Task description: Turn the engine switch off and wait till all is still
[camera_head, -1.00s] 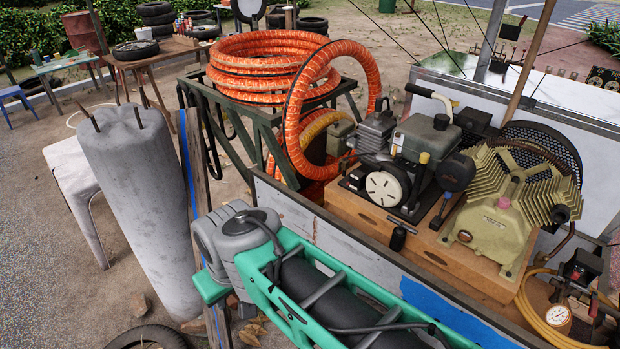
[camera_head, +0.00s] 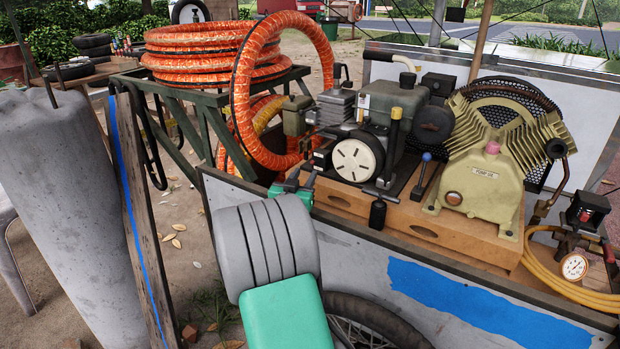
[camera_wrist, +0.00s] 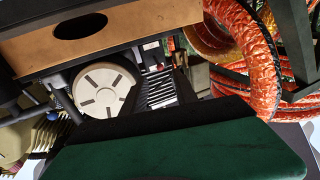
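The engine (camera_head: 385,105) is a dark block with a white slotted starter disc (camera_head: 357,160) on its near side. It stands on a wooden base on the cart. A small dark box with a light and red face (camera_head: 321,158) sits left of the disc; it may be the engine switch, but its position is too small to read. The disc also shows, upside down, in the wrist view (camera_wrist: 103,90). My green gripper (camera_head: 293,186) is just left of and below that box, apparently apart from it. Its fingertips are not clear, and a dark green part of mine fills the wrist view's bottom.
A tan compressor (camera_head: 485,185) stands right of the engine, with a blue-knobbed lever (camera_head: 426,157) between. A pressure gauge (camera_head: 574,267) and yellow hose are far right. The cart's side wall (camera_head: 350,250) runs below.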

